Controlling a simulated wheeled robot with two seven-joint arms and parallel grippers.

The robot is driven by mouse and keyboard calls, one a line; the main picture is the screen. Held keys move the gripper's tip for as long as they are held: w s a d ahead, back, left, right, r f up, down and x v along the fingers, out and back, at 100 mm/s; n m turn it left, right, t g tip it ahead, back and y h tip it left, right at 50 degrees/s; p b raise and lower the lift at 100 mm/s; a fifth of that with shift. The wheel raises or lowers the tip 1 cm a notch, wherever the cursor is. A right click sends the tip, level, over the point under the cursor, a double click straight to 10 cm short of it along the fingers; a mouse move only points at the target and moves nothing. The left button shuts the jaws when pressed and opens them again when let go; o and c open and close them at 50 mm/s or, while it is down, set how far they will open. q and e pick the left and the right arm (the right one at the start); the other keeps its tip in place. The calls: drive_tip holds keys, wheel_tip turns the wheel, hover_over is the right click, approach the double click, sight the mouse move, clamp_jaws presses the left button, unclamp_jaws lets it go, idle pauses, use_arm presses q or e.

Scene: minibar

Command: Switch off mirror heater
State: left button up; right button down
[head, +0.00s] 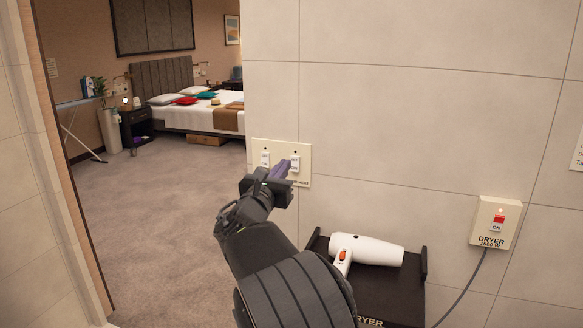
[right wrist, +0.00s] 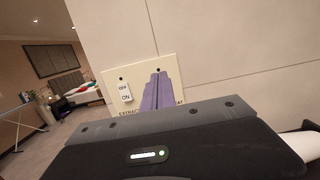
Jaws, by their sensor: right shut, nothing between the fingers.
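A cream switch plate (head: 259,152) with two white rocker switches is on the tiled wall. My right gripper (head: 285,165) is shut and empty, its purple fingers right at the right-hand switch (head: 295,158), whose label below is partly covered and ends in "HEAT". Whether the fingertips touch it I cannot tell. In the right wrist view the left switch (right wrist: 125,92) shows OFF above ON, with "EXTRACT" lettered below it. There the closed fingers (right wrist: 159,80) hide the right switch. My left gripper is not in view.
A black shelf (head: 415,290) with a white hair dryer (head: 370,249) is at lower right. A dryer outlet box (head: 493,222) with a red switch and a cord is on the wall to its right. An open doorway at left leads to a bedroom with a bed (head: 210,118).

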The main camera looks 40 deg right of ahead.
drive_tip(key=r+v, duration=0.1)
drive_tip(key=v, duration=0.5)
drive_tip(key=shift+w+a+b, duration=0.15)
drive_tip(key=shift+a+b, duration=0.25)
drive_tip(key=shift+f, duration=0.1)
